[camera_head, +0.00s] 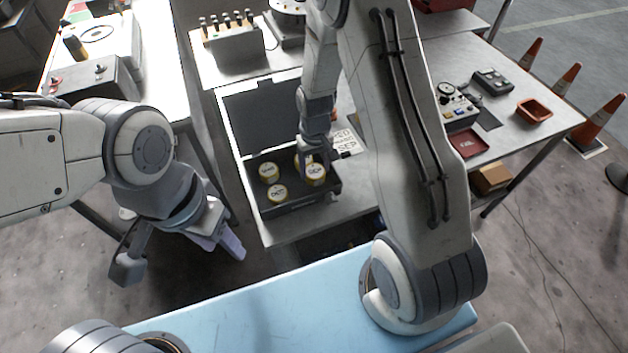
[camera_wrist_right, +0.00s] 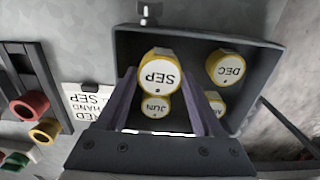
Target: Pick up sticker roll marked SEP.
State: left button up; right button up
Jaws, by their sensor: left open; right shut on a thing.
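The sticker roll marked SEP (camera_head: 315,175) is a white-topped roll with a yellow rim at the right of an open dark case (camera_head: 300,204). My right gripper (camera_head: 309,160) reaches down from above and is shut on it. In the right wrist view the SEP roll (camera_wrist_right: 160,72) sits between the fingertips and partly covers the JUN roll (camera_wrist_right: 155,106). Whether it is clear of the case floor I cannot tell. The DEC roll (camera_wrist_right: 228,68) and a partly hidden roll (camera_wrist_right: 215,103) are also in the case. My left gripper (camera_head: 182,258) is open and empty, left of the case.
A printed card (camera_head: 346,142) naming SEP lies right of the case. A red tray (camera_head: 468,144), an orange tray (camera_head: 534,111) and a gauge box (camera_head: 457,107) stand on the right of the bench. A box with several knobs (camera_head: 233,42) stands behind the case.

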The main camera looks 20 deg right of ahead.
aim_at(315, 171)
jog(key=shift+r+p, duration=1.3)
jog(key=shift+r, duration=0.55)
